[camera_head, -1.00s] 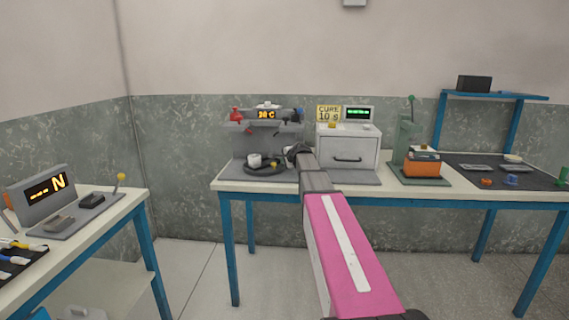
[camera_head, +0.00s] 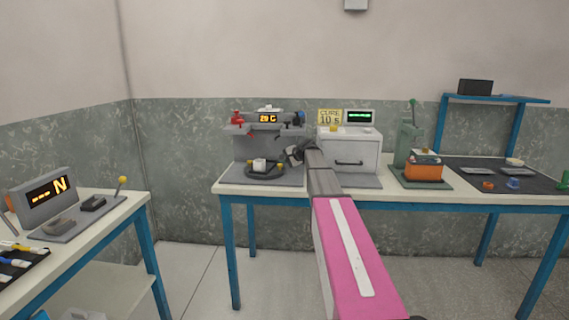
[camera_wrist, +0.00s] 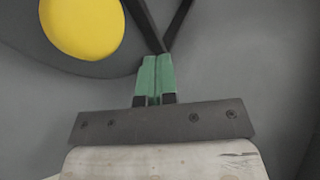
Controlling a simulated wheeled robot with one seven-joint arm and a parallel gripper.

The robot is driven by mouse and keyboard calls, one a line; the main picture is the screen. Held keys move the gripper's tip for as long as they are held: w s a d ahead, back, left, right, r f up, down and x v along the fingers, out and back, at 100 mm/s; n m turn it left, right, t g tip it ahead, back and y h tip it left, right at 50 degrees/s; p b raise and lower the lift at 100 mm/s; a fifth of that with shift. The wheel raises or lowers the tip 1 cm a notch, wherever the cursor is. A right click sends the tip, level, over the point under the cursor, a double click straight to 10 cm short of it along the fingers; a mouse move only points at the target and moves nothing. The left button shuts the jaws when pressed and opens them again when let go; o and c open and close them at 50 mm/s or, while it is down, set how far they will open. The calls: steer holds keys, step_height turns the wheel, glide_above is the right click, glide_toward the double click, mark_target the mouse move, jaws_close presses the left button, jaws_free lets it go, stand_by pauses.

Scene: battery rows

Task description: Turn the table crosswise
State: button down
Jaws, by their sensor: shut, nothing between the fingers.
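The turntable (camera_head: 250,173), a dark round disc, sits on the grey base of the left bench machine. A whitish block (camera_head: 259,165) stands on it, and a small yellow knob (camera_head: 280,167) is at its right side. My gripper (camera_head: 288,157) is just right of and above the disc, small and partly hidden in the head view. In the wrist view my gripper's green fingertips (camera_wrist: 157,75) are together and empty. A large yellow round top (camera_wrist: 82,22), likely the knob, is at upper left on a dark curved surface, apart from the fingers.
The machine (camera_head: 267,135) has a red and a blue part above the disc and an orange display. A grey box with a drawer handle (camera_head: 350,155) stands close right of my arm. A green press (camera_head: 408,145) with an orange block (camera_head: 424,166) is farther right.

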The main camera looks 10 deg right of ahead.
steer(key=shift+w+a, duration=0.2)
steer(key=shift+w, duration=0.25)
steer(key=shift+w+a, duration=0.2)
steer(key=shift+w, duration=0.25)
steer(key=shift+w+a, duration=0.1)
steer(key=shift+w, duration=0.05)
